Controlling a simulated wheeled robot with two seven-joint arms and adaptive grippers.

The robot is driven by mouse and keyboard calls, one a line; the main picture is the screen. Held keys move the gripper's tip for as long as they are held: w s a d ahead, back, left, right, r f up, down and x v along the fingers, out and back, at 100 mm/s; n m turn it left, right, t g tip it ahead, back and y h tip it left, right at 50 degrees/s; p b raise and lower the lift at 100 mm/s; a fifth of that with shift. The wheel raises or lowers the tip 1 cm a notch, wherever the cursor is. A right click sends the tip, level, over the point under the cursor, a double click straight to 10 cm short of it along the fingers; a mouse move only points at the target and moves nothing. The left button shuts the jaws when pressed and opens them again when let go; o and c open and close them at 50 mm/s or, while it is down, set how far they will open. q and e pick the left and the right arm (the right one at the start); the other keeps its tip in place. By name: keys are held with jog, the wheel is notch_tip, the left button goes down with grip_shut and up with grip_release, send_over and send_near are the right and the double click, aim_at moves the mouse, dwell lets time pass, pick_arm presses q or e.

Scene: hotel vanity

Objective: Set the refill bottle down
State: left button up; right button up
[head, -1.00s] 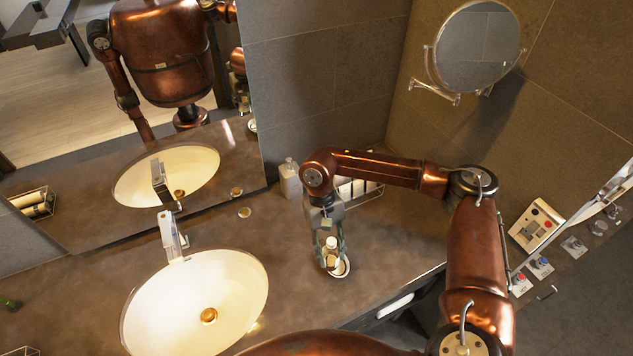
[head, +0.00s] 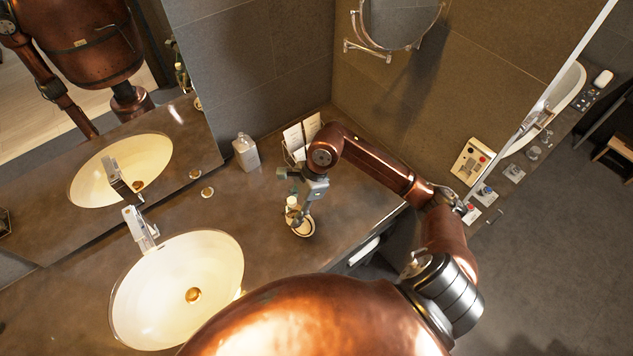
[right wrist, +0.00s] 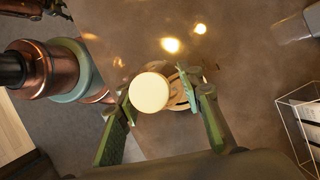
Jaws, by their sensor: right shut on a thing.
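My right gripper (head: 298,208) is shut on the refill bottle (head: 292,202), a small pale bottle with a cream round top. In the right wrist view the bottle's top (right wrist: 150,92) sits between the green-padded fingers of the gripper (right wrist: 158,88). A small round dish (head: 306,234) with a pale rim is on the counter just below the bottle. Its slotted brown inside (right wrist: 180,97) shows beside the bottle's top. I cannot tell whether the bottle's base touches the dish. My left gripper is not in view.
Bare counter (head: 250,205) lies between sink and dish.

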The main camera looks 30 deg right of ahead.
jog(key=d+r+m+t+h+p, duration=0.2)
jog(key=d+m+t, duration=0.1)
jog(key=d+m, duration=0.65)
jog(key=shift+m, duration=0.65)
jog(key=w+d+f+p, duration=0.1)
jog(key=w+d+f, duration=0.1)
jog(key=w+f, duration=0.1)
jog(key=w+d+f+p, duration=0.1)
jog(key=w+d+f, duration=0.2)
jog(key=w, duration=0.1)
jog(key=w+d+f+p, duration=0.1)
jog(key=w+d+f, duration=0.2)
jog(key=w+f, duration=0.1)
jog(key=shift+w, duration=0.15)
notch_tip(320, 180, down, 3)
jog(key=shift+r+p, duration=0.1)
jog(key=shift+p, duration=0.8)
jog(key=shift+f, duration=0.25)
jog(key=shift+f, duration=0.1)
jog(key=o, duration=1.2)
